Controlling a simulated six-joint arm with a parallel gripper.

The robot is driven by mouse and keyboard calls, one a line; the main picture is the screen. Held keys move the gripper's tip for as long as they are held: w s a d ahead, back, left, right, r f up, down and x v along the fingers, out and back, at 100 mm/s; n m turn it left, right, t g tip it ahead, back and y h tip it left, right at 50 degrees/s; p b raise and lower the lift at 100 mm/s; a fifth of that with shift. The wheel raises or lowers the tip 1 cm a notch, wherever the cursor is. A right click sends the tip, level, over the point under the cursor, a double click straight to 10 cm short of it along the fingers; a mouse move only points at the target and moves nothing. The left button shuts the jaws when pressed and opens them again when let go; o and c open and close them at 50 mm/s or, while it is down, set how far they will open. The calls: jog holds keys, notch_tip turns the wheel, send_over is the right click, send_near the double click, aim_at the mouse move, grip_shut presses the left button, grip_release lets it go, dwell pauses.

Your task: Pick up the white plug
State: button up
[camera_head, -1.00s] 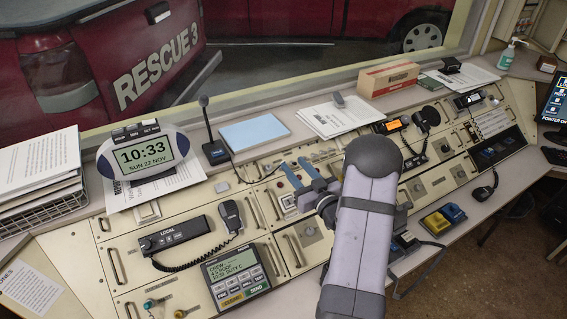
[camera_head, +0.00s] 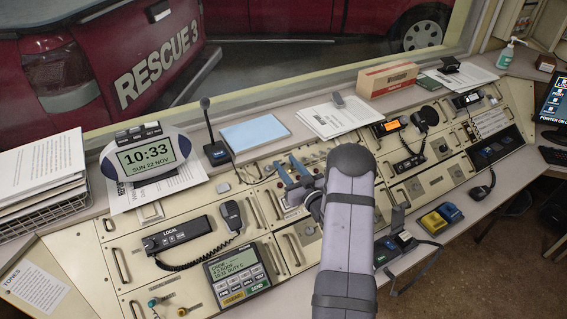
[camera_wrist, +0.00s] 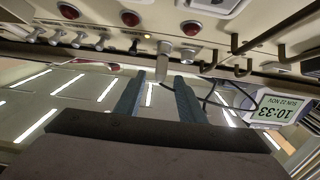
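My gripper (camera_head: 289,166) reaches over the middle of the console, its two blue fingers apart. In the wrist view the gripper (camera_wrist: 158,88) shows as two separated fingers, open with nothing held. A pale cylindrical piece, which looks like the white plug (camera_wrist: 163,61), stands out from the panel beyond the fingertips, in line with the gap between them. Whether the fingertips overlap it in depth I cannot tell. In the head view I cannot make the plug out clearly near the gripper.
Red buttons (camera_wrist: 191,28) and a row of toggle switches (camera_wrist: 80,39) sit on the panel. Dark handles (camera_wrist: 280,53) stick out at the right. A desk microphone (camera_head: 215,151) and a blue pad (camera_head: 255,132) stand behind my gripper. A clock (camera_head: 146,156) is at left.

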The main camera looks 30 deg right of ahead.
jog(key=shift+w, duration=1.1)
grip_shut()
jog(key=shift+r+b, duration=1.25)
jog(key=shift+r, duration=3.75)
jog(key=shift+s+r+p, duration=0.4)
jog(key=shift+r, duration=0.2)
jog(key=shift+s+r+p, duration=0.35)
jog(key=shift+r+p, duration=0.05)
jog(key=shift+r, duration=0.2)
jog(key=shift+s+r+p, duration=0.55)
jog(key=shift+r, duration=0.3)
jog(key=shift+s+r+p, duration=0.5)
jog(key=shift+r+p, duration=0.05)
jog(key=shift+r, duration=0.25)
